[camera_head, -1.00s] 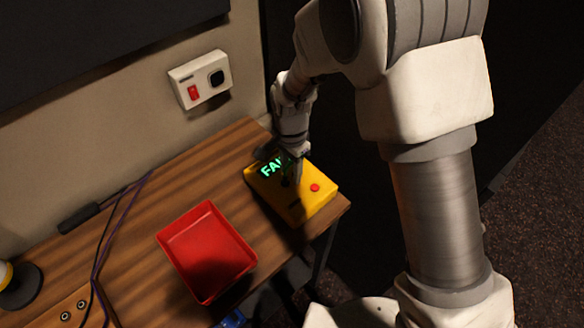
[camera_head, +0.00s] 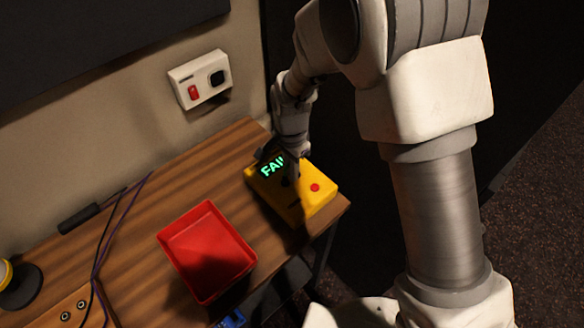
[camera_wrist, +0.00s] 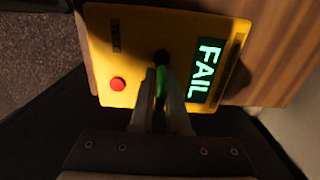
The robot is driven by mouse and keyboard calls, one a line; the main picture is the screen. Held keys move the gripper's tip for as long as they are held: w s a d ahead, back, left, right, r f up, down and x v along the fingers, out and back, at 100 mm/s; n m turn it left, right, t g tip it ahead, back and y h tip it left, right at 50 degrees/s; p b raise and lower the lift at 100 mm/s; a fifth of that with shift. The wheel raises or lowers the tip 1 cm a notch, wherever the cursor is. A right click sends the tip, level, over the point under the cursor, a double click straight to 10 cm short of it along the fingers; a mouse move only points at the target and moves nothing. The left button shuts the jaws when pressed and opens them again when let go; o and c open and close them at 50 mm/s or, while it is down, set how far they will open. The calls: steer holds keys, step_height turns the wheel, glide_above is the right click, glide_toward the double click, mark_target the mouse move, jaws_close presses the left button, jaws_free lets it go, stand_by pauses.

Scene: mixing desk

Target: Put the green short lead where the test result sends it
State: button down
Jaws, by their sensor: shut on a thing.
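The yellow tester (camera_head: 306,204) stands at the right end of the wooden desk. Its display (camera_wrist: 206,70) reads FAIL in green letters, and it has a red button (camera_wrist: 118,84). My gripper (camera_wrist: 160,103) is over the tester, shut on the green short lead (camera_wrist: 160,88). The lead's far end is close to the dark socket (camera_wrist: 161,57) on the tester's face; I cannot tell whether it is still in it. In the head view my gripper (camera_head: 293,158) hides part of the display. The red tray (camera_head: 185,262) lies on the desk left of the tester, and looks empty.
A blue object (camera_head: 232,319) shows low, by the desk's front edge. Dark cables (camera_head: 98,262) lie on the desk at left. A white wall box (camera_head: 201,79) with a red switch is above the desk. Bare wood lies behind the red tray.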

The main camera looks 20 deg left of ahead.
steer(key=shift+r, duration=0.1)
stand_by(0.3)
steer(key=shift+r+p, duration=2.1)
steer(key=shift+r, duration=0.85)
steer(key=shift+f, duration=0.1)
steer(key=shift+s+b, duration=0.1)
steer(key=shift+b, duration=0.3)
